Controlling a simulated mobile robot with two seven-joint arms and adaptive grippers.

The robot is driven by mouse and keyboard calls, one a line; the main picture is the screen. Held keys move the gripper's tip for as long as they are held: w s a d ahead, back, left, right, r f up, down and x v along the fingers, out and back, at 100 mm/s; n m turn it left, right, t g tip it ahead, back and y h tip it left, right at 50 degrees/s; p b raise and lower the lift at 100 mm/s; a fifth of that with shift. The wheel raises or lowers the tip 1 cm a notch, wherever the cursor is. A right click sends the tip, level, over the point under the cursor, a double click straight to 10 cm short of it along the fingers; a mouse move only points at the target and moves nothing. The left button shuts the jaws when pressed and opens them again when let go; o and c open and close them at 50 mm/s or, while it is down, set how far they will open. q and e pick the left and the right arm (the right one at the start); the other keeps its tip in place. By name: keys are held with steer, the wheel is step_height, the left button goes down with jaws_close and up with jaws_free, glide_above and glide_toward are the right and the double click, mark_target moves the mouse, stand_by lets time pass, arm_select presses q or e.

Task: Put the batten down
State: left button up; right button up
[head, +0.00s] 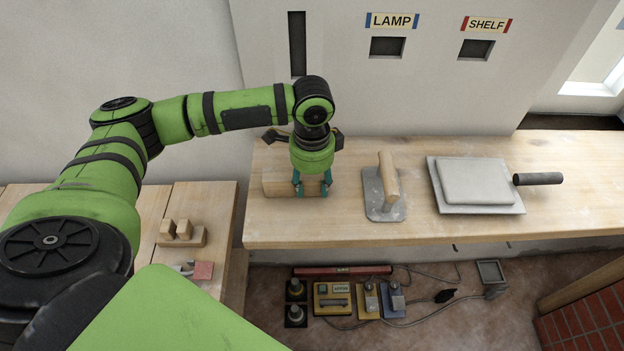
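My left gripper (312,190) points down over the batten's right part. Its two teal fingertips stand apart, with wood showing between them. The batten runs out to the left beyond the left fingertip, so the fingers do not close on its ends. The gripper body hides part of the batten, and contact is hard to judge. My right gripper is out of view.
A plastering float (385,190) and a grey slab on a board (475,182) with a dark handle lie to the right. The wall has slots labelled LAMP (387,47) and SHELF (475,49), and a tall slot (297,44). A lower left bench (210,205) holds small blocks.

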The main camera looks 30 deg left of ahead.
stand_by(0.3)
arm_select(q)
steer(key=shift+r, duration=0.25)
step_height(320, 180, up, 10)
steer(key=shift+r+b, duration=0.2)
steer(key=shift+b, duration=1)
steer(key=shift+r, duration=0.65)
